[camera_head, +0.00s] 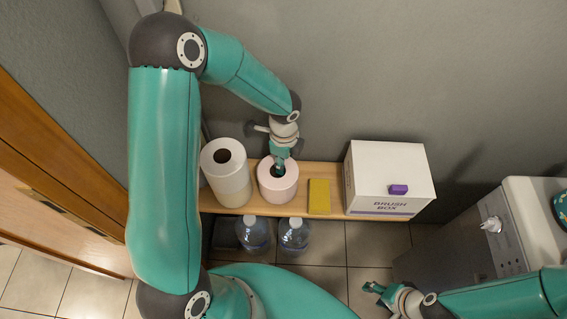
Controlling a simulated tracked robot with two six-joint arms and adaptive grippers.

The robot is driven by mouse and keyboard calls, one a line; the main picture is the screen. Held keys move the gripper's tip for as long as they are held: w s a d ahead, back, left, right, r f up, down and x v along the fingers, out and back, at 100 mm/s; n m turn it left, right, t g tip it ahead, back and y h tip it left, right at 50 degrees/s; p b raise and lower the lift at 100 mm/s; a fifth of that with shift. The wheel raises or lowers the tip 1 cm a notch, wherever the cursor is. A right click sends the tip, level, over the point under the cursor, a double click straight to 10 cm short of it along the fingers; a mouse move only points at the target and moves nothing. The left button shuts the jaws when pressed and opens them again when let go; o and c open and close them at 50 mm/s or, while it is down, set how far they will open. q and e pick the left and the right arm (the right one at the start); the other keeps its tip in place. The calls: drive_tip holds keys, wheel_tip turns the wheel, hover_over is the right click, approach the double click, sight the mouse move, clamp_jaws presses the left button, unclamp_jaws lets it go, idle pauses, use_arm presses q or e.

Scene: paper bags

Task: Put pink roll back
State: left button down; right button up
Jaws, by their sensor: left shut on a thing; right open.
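The pink roll (278,192) stands upright on the wooden shelf (335,208), between a white paper roll (230,180) and a yellow sponge-like block (319,196). My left gripper (280,165) reaches down from above and is shut on the pink roll at its top opening; the fingertips are partly hidden in the hole. Whether the roll's base touches the shelf is hard to tell. My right gripper (374,293) is open and empty, low at the bottom right, away from the shelf.
Two clear bottles (294,235) stand below the shelf. A grey and white appliance (490,235) is at the right. A wall rises behind the shelf.

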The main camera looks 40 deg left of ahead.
use_arm(q)
drive_tip(key=shift+f, duration=0.5)
drive_tip(key=c, duration=0.8)
unclamp_jaws()
drive_tip(key=shift+o, duration=0.2)
drive_tip(key=shift+r, duration=0.45)
wheel_tip(320, 180, up, 11)
drive_tip(key=shift+r+p, duration=0.15)
drive_tip(key=shift+p, duration=0.85)
